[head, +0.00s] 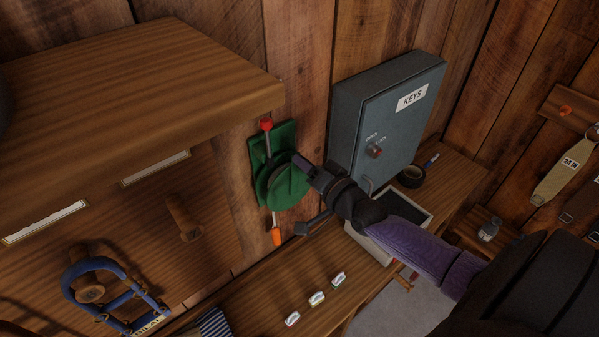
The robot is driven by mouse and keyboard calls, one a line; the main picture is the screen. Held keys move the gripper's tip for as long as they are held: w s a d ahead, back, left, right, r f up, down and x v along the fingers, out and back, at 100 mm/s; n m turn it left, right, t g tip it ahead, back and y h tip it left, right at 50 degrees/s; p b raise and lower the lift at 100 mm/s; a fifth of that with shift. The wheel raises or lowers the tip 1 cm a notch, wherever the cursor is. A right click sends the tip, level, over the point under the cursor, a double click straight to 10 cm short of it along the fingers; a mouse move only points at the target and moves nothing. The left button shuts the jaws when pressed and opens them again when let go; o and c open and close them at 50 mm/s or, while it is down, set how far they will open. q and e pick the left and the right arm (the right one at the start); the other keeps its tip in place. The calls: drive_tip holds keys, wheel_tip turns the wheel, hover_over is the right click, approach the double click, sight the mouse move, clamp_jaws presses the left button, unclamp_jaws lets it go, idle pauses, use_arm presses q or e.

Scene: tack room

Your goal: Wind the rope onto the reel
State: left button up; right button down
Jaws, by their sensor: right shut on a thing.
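An orange end piece (277,237) hangs below the drum on a short line, probably the rope's end. My right gripper (304,163) reaches in from the lower right. Its fingertips are shut at the drum's upper right edge; the part between them is hidden. My left gripper is not in view.
A grey key box (387,115) stands close to the right of my gripper. A pale open-topped tray (385,247) and a black tape roll (411,176) are below it. The cabinet top (130,80) is at the left, above a blue halter (95,266).

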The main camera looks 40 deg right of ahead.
drive_tip(key=shift+d+f+m, duration=0.1)
drive_tip(key=shift+d+m, duration=0.2)
drive_tip(key=shift+d+b, duration=0.3)
drive_tip(key=shift+d, duration=0.05)
drive_tip(key=shift+d+f, duration=0.1)
drive_tip(key=shift+d, duration=0.1)
drive_tip(key=shift+c, duration=1.8)
unclamp_jaws()
drive_tip(key=shift+d, duration=0.1)
drive_tip(key=s, duration=1)
drive_tip(key=shift+d+r, duration=0.2)
drive_tip(key=shift+d, duration=0.05)
drive_tip(key=shift+w, duration=0.1)
